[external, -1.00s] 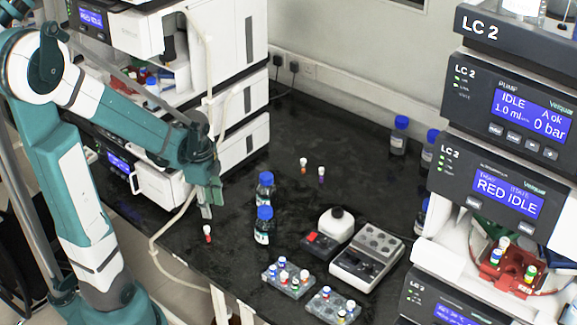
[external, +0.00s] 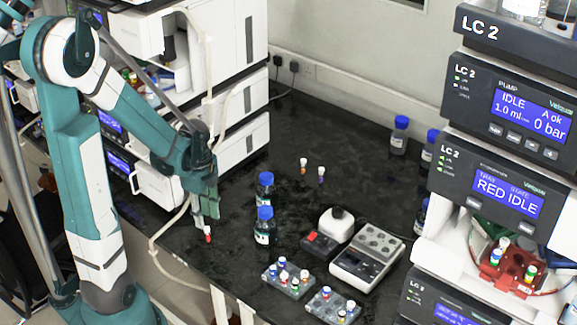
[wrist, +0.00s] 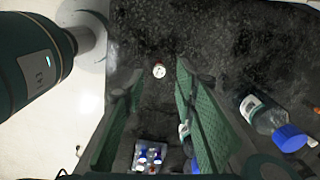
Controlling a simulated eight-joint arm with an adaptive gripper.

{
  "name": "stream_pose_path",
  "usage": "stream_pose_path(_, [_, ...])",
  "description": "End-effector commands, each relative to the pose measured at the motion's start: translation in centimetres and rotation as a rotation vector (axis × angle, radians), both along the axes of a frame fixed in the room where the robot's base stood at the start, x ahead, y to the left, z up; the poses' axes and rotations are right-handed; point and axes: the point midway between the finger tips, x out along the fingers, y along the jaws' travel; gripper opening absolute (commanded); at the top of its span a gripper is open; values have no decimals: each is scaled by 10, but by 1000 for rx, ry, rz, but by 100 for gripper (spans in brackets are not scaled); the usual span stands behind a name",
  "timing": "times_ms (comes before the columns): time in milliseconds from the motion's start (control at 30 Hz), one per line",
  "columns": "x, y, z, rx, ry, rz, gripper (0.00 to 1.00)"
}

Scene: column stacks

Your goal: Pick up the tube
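A small tube with a red body and white cap stands on the black bench near its front edge. In the wrist view the tube's pale cap (wrist: 159,71) shows from above, between the tips of the two green-padded fingers. My gripper is open and points down, with visible space on both sides of the tube. Two other small tubes, one orange (external: 303,166) and one purple (external: 321,175), stand farther back.
Two blue-capped bottles (external: 263,226) stand right of my gripper. Vial racks (external: 290,287), a white-topped device (external: 365,258) and a red-and-black block (external: 320,244) lie farther right. A white instrument stack (external: 240,150) is behind my arm. The back middle of the bench is mostly clear.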

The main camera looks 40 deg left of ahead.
Motion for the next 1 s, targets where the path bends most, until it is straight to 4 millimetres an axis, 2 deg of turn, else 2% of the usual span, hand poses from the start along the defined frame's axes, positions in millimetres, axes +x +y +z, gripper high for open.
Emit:
stream_pose_path(300, [0,0,-21,0,0,0,29])
stream_pose_path(767, [0,0,-24,0,0,0,29])
stream_pose_path(1000, [0,-1,-39,0,0,0,29])
